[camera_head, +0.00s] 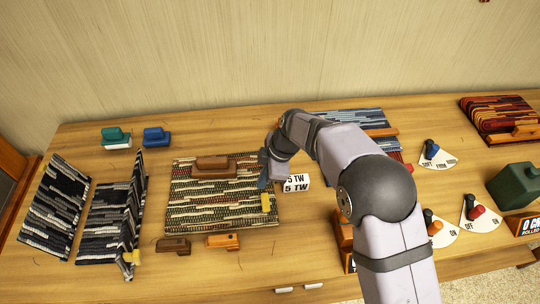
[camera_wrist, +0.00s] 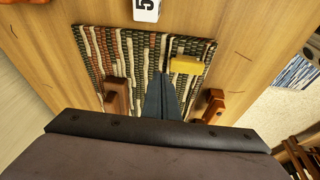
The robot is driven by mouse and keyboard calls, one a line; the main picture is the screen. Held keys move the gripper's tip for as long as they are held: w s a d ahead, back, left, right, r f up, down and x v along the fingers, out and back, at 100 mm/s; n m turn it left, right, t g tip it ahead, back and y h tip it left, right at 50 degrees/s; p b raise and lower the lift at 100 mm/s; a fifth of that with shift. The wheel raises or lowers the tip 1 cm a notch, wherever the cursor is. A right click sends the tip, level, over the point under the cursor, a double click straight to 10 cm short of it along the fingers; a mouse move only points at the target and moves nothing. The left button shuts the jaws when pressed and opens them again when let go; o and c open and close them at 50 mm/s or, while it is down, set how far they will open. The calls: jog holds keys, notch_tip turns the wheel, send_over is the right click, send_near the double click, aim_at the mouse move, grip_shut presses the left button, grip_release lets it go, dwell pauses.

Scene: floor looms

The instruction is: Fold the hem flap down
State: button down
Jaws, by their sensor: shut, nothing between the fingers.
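An olive, cream and rust striped woven piece (camera_head: 220,212) lies on the table left of centre, and fills the middle of the wrist view (camera_wrist: 100,52). A yellow tab (camera_head: 267,203) sits at its right end; it also shows in the wrist view (camera_wrist: 186,65). A dark seam or edge runs beside the tab; whether it is a flap lying flat is unclear. My gripper (camera_head: 263,184) is over the right end, close to the tab. Its blue-grey fingers (camera_wrist: 163,78) are together and empty. Contact with the cloth cannot be told.
A brown block (camera_head: 214,167) rests on the cloth's far edge. Brown (camera_head: 173,245) and orange (camera_head: 222,241) blocks lie in front. A black-grey woven piece (camera_head: 103,215) with an upright strip stands left. A number card (camera_head: 296,183) is to the right. Front table between is clear.

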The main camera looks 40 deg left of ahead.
jog(key=w+r+b, duration=0.1)
jog(key=w+r, duration=0.3)
jog(key=r, duration=0.7)
jog(key=shift+w+a+r, duration=0.15)
jog(key=shift+w+r, duration=0.1)
jog(key=w+d+f+m+t+h, duration=0.1)
jog(key=w+d+m, duration=0.2)
jog(key=d+m, duration=0.75)
jog(key=w+d+m+t+h, duration=0.1)
jog(key=w+d+m, duration=0.2)
jog(key=d, duration=1.5)
jog(key=s+d+f+m, duration=0.2)
jog(key=s+d+m, duration=0.4)
jog(key=s+d, duration=0.2)
jog(key=s+d+f+m+h, duration=0.1)
jog(key=s+d+f+m, duration=0.2)
jog(key=s+d+m, duration=0.4)
jog(key=d, duration=0.5)
jog(key=shift+s+f, duration=0.3)
jog(key=shift+s, duration=0.05)
